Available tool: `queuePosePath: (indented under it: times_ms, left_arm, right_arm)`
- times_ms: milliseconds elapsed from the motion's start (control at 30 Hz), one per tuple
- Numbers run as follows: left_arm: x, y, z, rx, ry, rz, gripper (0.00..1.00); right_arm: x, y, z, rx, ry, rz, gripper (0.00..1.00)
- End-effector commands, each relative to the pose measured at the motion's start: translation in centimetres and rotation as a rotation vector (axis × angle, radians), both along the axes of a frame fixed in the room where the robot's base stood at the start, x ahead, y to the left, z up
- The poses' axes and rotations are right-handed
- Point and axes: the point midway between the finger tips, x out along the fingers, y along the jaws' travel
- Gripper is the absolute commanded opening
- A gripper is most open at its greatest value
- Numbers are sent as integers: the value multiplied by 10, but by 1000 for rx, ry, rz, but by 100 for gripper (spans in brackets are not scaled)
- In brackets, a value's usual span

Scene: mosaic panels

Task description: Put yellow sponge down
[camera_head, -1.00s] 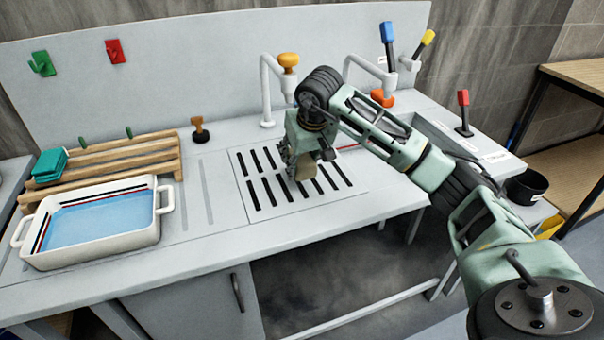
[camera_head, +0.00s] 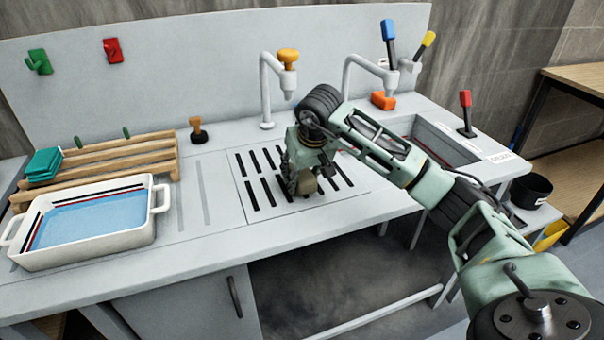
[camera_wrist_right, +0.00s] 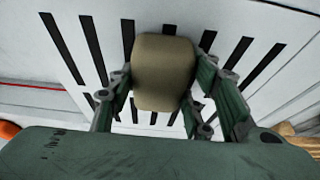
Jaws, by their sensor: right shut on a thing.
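The sponge (camera_head: 307,185) looks dull tan-yellow, a rounded block. My right gripper (camera_head: 301,180) is shut on it, low over the slotted drain panel (camera_head: 338,199) in the worktop. In the right wrist view the sponge (camera_wrist_right: 163,72) sits between the two fingers of my gripper (camera_wrist_right: 165,90), with the dark slots behind it. I cannot tell whether the sponge touches the panel. My left gripper is not in view.
A white dish (camera_head: 88,255) with blue liquid and a wooden rack (camera_head: 150,155) with teal pads (camera_head: 44,165) stand at left. Two taps (camera_head: 265,95) stand behind. A sink basin (camera_head: 440,145), an orange block (camera_head: 383,100) and a black pot (camera_head: 530,190) lie to the right.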

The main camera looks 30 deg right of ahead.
Motion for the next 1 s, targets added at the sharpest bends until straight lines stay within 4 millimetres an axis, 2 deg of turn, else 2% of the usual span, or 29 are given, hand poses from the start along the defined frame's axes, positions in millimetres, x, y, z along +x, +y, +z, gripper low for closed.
queuePosePath:
  times_ms: [33,67,267,533,633,700,767,1000]
  left_arm:
    - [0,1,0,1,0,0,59]
    - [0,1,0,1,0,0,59]
    - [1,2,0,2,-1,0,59]
    - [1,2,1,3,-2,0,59]
    - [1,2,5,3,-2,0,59]
    - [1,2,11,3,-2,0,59]
    - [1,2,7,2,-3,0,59]
    - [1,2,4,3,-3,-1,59]
  right_arm:
    - [0,0,1,0,-1,-1,27]
    - [0,0,1,0,-1,-1,49]
    - [0,0,1,1,-1,0,65]
    - [0,0,1,1,-1,0,65]
    - [1,1,7,2,-2,1,65]
    - [1,1,17,4,-2,1,65]
    - [-2,1,24,1,-5,1,65]
    - [-23,5,74,-2,-8,1,65]
